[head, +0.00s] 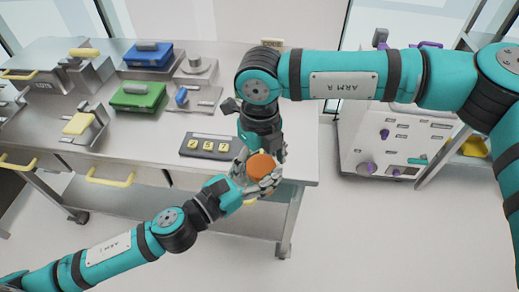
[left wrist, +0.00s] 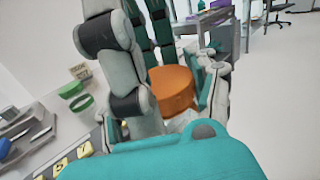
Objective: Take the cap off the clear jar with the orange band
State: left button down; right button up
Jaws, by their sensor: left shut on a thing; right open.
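The clear body is mostly hidden by the fingers. My right gripper (head: 274,150) points down just behind the orange piece and is open. Its fingertips are partly hidden, so I cannot tell whether they touch the jar.
A keypad panel (head: 210,146) lies on the steel table just left of the grippers. A green box (head: 138,96), a blue box (head: 148,55) and yellow-handled fixtures stand further left. A white cabinet with purple knobs (head: 385,133) stands at the right. Open floor lies in front.

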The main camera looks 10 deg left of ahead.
jog(key=shift+f, duration=0.25)
jog(key=shift+s+a, duration=0.1)
jog(key=shift+s, duration=0.05)
jog(key=c, duration=1.2)
jog(key=n, duration=0.3)
jog(key=shift+n, duration=0.3)
jog(key=o, duration=1.3)
jog(key=shift+c, duration=0.2)
